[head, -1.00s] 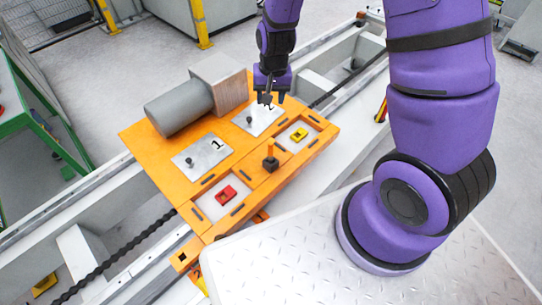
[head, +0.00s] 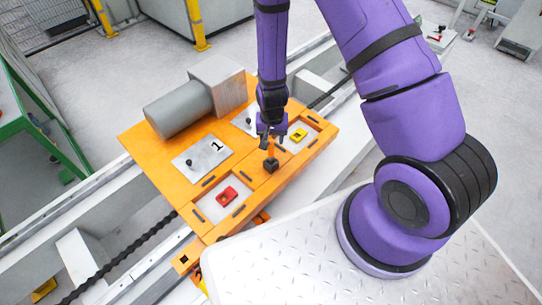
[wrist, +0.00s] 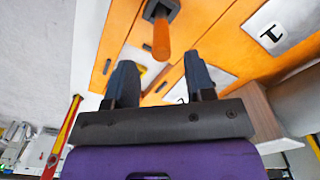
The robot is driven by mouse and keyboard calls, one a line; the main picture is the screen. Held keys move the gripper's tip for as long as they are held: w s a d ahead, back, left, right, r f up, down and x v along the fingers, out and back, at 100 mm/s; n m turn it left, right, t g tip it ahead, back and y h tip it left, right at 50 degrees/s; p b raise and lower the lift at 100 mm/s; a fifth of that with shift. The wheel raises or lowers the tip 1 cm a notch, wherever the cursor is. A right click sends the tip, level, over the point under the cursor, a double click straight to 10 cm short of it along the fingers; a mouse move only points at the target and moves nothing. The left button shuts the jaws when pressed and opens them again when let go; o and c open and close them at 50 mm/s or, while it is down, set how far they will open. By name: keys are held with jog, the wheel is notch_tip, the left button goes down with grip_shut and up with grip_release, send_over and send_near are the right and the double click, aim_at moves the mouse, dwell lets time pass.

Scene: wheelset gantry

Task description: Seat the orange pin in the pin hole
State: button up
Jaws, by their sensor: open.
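The orange pin (head: 270,149) stands upright in a black block (head: 270,166) on the orange deck, between the two light recesses. In the wrist view the pin (wrist: 161,42) points toward my gripper from its black block (wrist: 158,9). My gripper (head: 268,138) is open, close to the pin's top. In the wrist view my fingers (wrist: 160,77) are spread and empty, with the pin's free end ahead of the gap between them. A dark square opening (head: 183,259) shows in the orange tab at the deck's near left corner; I cannot tell if it is the pin hole.
A red part (head: 227,196) and a yellow part (head: 299,135) lie in the recesses on either side. A plate marked 1 (head: 202,157) and a grey cylinder with a block (head: 178,108) are behind. White rails (head: 130,262) run alongside the deck.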

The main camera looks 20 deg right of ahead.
aim_at(271, 144)
jog(key=shift+s+a+f, duration=0.1)
jog(key=shift+a+f, duration=0.05)
jog(key=shift+f, duration=1.2)
jog(key=shift+s+a+f, duration=0.1)
jog(key=shift+f, duration=1.25)
grip_shut()
